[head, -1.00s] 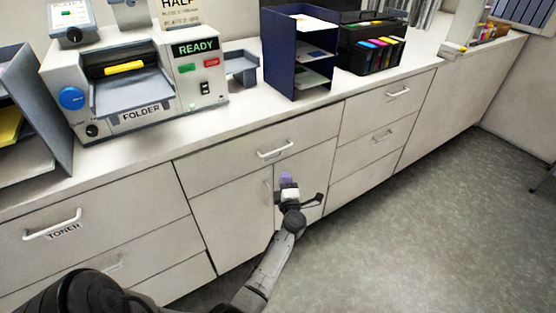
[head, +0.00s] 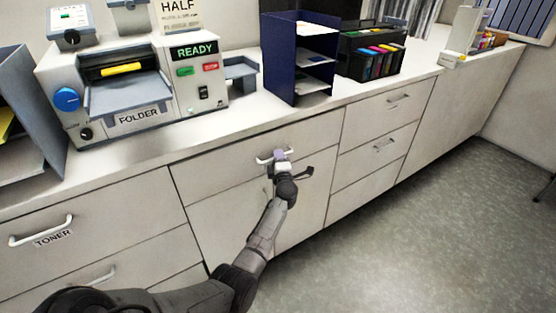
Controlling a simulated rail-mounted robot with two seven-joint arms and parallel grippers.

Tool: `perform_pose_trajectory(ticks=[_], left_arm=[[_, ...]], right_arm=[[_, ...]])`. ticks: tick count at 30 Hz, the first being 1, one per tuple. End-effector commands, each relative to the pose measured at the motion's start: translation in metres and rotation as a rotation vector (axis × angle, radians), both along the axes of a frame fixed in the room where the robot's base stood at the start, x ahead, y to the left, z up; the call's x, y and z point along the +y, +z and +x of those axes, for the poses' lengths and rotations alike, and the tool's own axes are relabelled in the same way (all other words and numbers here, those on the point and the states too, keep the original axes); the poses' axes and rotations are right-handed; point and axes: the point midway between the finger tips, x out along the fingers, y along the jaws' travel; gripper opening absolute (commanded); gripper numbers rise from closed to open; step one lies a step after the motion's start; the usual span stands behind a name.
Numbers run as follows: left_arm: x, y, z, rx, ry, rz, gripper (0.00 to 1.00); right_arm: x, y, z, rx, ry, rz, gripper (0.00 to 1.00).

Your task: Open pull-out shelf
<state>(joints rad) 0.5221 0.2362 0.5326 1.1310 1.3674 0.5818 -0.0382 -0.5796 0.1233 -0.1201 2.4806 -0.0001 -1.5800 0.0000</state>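A wide pale panel (head: 225,169) under the counter, with a white bar handle (head: 262,160), is closed and flush with the cabinet; I take it as the pull-out shelf front. My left gripper (head: 280,155) is at this handle and covers its middle. Its purple-grey fingertips overlap the bar in the picture. I cannot tell whether they touch it, or whether they are open or shut. My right gripper is out of view.
The counter above holds a folder machine (head: 140,90), a dark blue sorter (head: 298,60) and a black rack of coloured cartridges (head: 370,55). Other drawers flank the panel, one marked TONER (head: 52,238). The floor (head: 420,230) at right is clear.

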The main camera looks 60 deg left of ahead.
Motion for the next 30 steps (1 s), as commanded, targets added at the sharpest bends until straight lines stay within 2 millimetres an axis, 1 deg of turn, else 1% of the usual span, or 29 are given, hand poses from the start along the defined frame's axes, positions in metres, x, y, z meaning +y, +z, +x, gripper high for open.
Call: perform_pose_trajectory(ticks=[4,12,19,30], left_arm=[[0.0039,0.0008,0.0017,0.000,0.000,0.000,0.22],[0.0042,0.0013,0.0018,0.000,-0.001,0.000,0.22],[0.0040,0.0012,0.0018,0.000,-0.001,0.000,0.00],[0.0037,0.0011,0.0018,0.000,-0.001,0.000,0.00]], right_arm=[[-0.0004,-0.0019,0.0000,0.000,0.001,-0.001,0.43],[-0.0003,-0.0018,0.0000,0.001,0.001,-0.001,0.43],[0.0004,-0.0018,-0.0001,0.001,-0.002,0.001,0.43],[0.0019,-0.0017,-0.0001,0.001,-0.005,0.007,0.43]])
